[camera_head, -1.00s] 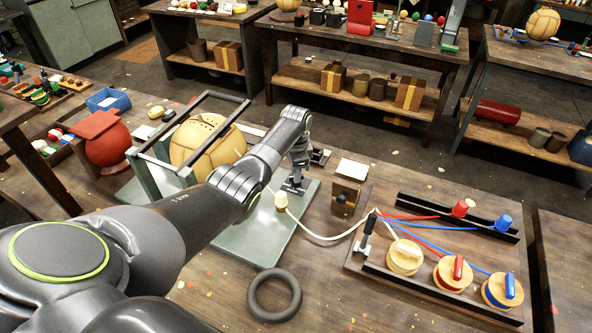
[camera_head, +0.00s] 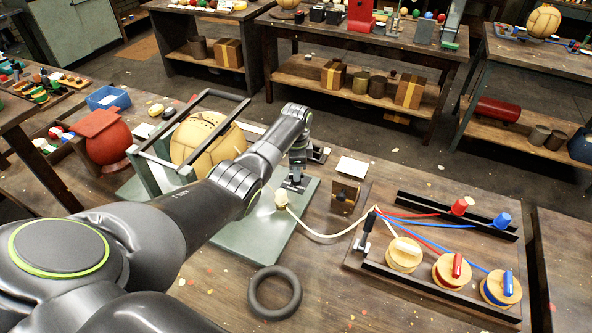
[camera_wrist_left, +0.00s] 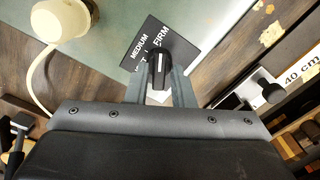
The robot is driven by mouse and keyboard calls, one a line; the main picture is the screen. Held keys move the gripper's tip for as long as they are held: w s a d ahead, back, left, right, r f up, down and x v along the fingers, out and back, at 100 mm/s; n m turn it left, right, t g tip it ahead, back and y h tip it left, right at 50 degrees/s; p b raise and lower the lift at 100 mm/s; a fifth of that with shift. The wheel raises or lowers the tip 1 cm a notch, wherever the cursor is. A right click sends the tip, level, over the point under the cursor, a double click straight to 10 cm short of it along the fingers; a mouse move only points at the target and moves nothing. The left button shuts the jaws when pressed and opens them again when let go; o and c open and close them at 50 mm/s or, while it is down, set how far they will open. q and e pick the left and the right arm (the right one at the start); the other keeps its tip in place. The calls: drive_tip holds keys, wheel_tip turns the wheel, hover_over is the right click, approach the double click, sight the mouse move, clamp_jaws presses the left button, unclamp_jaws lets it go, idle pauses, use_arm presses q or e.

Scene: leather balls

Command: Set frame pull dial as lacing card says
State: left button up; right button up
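The frame (camera_head: 225,96) of dark bars stands on a green plate (camera_head: 235,243) around a tan leather ball (camera_head: 195,145). The pull dial (camera_wrist_left: 160,68) is a black knob with a white line, in front of a dark label with "MEDIUM" and "FIRM"; another word is mostly hidden. The line runs up the picture, between those two words. My left gripper (camera_wrist_left: 161,92) is at the dial, its grey fingers apart on either side of the knob's near end. Contact is unclear. A pale card (camera_head: 352,168) tops a small wooden block; its writing is unreadable. My right gripper is not in view.
A cream bulb (camera_head: 281,200) on a pale cord lies on the plate. A rack (camera_head: 440,285) with white, red and blue spools stands right. A tag (camera_wrist_left: 301,68) reads "40 cm".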

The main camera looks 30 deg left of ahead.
use_arm(q)
drive_tip(key=shift+o, duration=1.2)
drive_tip(key=shift+r, duration=0.35)
wheel_tip(320, 180, up, 17)
drive_tip(key=shift+f, duration=0.15)
